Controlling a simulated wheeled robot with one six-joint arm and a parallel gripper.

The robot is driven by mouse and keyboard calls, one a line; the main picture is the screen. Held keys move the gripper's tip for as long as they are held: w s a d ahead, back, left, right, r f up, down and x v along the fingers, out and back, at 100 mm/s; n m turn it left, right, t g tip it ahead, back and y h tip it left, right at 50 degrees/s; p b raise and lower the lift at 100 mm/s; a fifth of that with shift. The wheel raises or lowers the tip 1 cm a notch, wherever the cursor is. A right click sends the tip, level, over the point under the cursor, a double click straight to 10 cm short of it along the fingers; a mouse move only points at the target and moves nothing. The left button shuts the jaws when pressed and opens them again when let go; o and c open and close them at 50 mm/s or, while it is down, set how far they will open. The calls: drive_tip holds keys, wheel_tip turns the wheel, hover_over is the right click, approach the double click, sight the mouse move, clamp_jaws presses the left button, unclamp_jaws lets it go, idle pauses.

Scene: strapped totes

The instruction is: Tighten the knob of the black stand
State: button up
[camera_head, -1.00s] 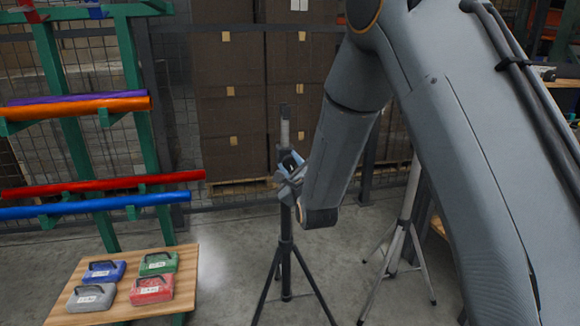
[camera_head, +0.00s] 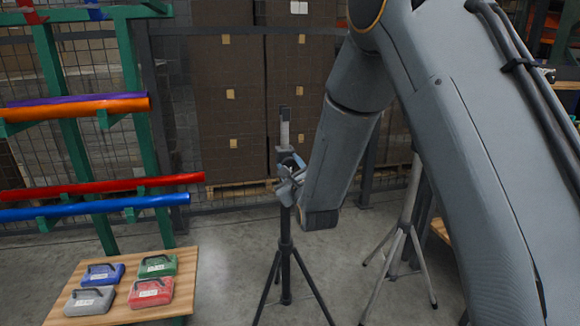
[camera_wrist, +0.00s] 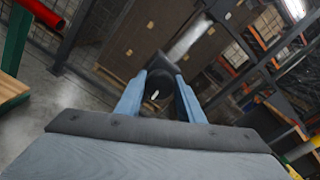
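The black stand (camera_head: 286,262) stands upright on spread tripod legs in the middle of the head view, with a pale inner pole rising from its top. Its knob (camera_wrist: 157,91) is a dark round shape with a small white mark, seen end-on in the wrist view. My gripper (camera_wrist: 160,78) has its two blue-grey fingers on either side of the knob, apparently touching it. In the head view my gripper (camera_head: 287,181) is at the stand's upper collar, and the knob is hidden there by the fingers.
A grey tripod stand (camera_head: 408,235) is to the right, partly behind my arm. A wooden table (camera_head: 188,272) with several coloured cases is at lower left. A green rack (camera_head: 132,130) holds long coloured tubes. Stacked brown boxes (camera_head: 232,110) stand behind the mesh fence.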

drive_tip(key=o, duration=0.3)
drive_tip(key=shift+o, duration=0.2)
drive_tip(key=v, duration=0.7)
drive_tip(key=shift+s, duration=0.4)
drive_tip(key=shift+d, duration=0.15)
